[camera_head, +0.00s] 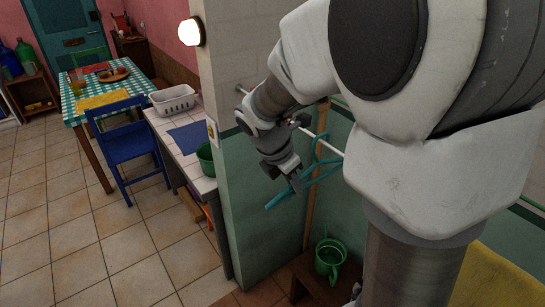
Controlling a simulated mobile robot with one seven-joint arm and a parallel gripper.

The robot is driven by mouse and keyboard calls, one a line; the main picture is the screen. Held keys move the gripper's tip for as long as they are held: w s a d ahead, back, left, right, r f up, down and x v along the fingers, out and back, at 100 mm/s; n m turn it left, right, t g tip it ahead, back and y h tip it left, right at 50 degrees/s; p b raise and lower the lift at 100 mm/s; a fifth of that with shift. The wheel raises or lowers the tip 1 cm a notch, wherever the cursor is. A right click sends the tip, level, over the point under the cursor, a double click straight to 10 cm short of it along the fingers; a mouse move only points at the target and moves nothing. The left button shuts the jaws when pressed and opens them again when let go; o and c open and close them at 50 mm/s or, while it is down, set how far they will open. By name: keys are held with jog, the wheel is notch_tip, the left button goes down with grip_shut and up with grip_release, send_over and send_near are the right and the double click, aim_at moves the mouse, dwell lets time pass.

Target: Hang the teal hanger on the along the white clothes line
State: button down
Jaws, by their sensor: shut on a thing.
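The teal hanger (278,199) is in the middle of the head view, in front of the green and white wall. My gripper (293,183) points down and is shut on the hanger, covering part of it. One end of the hanger reaches down to the left, and the rest runs up to the right. Its upper part, near the hook, overlaps the white clothes line (332,149) in the picture. I cannot tell whether the hook is over the line or only in front of it. My arm hides the right part of the line.
A green watering can (329,262) stands on a low wooden stool (312,283) below. A wooden pole (309,205) stands behind the hanger. A wall end with a lamp (191,31) is at left. Beyond are a tiled counter (168,131), a blue chair (130,150) and open floor.

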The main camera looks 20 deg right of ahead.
jog(key=shift+f, duration=0.1)
jog(key=c, duration=0.8)
grip_release()
jog(key=v, duration=1.7)
jog(key=shift+s+d+f+m+t+y+p, duration=0.15)
jog(key=shift+s+f+m+t+y, duration=0.55)
jog(key=shift+s+m, duration=2.3)
jog(key=shift+s+d+f+m+t+y+p, duration=0.1)
jog(key=shift+s+f+m+t+y, duration=1.1)
jog(key=shift+m, duration=3.15)
jog(key=shift+s+d+f+m+t+y+p, duration=0.15)
jog(key=shift+s+m+y, duration=0.15)
jog(key=shift+s+m, duration=2.9)
jog(key=shift+w+r+m, duration=0.1)
jog(key=shift+w+m, duration=0.35)
jog(key=shift+w, duration=0.05)
